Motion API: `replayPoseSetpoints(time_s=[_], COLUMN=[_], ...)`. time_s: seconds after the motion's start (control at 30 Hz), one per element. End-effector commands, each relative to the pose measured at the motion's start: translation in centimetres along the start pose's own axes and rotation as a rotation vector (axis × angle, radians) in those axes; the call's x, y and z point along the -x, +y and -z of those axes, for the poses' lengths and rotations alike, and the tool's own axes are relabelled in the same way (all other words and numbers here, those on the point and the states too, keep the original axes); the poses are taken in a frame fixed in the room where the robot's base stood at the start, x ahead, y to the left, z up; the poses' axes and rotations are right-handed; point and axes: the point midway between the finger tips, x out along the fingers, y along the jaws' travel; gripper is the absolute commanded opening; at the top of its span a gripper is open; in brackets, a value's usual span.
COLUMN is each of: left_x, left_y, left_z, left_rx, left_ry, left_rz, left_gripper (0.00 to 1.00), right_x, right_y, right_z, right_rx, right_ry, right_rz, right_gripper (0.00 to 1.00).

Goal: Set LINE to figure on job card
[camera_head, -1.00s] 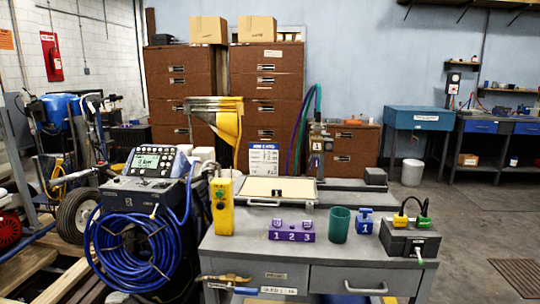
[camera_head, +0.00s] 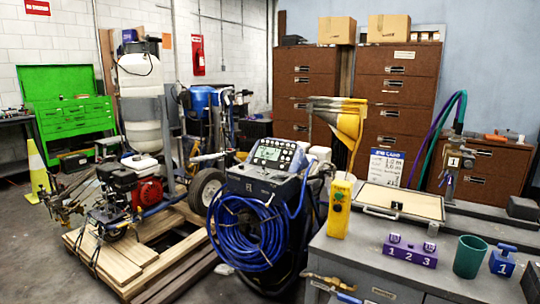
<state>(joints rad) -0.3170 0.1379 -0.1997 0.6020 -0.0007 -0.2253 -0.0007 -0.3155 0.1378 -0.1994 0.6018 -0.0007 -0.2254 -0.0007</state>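A white card with a blue header (camera_head: 387,167), which looks like the job card, stands upright behind the grey workbench. Its lettering is too small to read fully. A console with a small lit display and several buttons (camera_head: 275,155) sits on top of the dark machine (camera_head: 262,190) left of the bench. The display's figures are too small to read, and I cannot make out a LINE label. Neither of my grippers shows in this view.
A coiled blue hose (camera_head: 246,236) hangs on the machine's front. The grey bench (camera_head: 400,262) holds a yellow control box (camera_head: 339,208), a purple numbered block (camera_head: 411,252) and a green cup (camera_head: 469,256). A wooden pallet (camera_head: 125,258) lies left of the machine. Bare floor shows at lower left.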

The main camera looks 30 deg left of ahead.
Motion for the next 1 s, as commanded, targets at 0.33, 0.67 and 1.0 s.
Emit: replayPoseSetpoints(time_s=[0.33, 0.67, 1.0], left_x=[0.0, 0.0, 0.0], left_y=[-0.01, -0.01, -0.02], left_z=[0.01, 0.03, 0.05], left_rx=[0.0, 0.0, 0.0], left_ry=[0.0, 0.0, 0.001], left_rz=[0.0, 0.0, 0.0], left_gripper=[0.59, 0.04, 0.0], right_x=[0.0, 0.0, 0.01], right_y=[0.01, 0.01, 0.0], right_z=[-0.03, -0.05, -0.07], right_rx=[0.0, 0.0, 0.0], right_ry=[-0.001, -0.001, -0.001], right_rz=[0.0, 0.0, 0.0], right_gripper=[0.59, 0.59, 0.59])
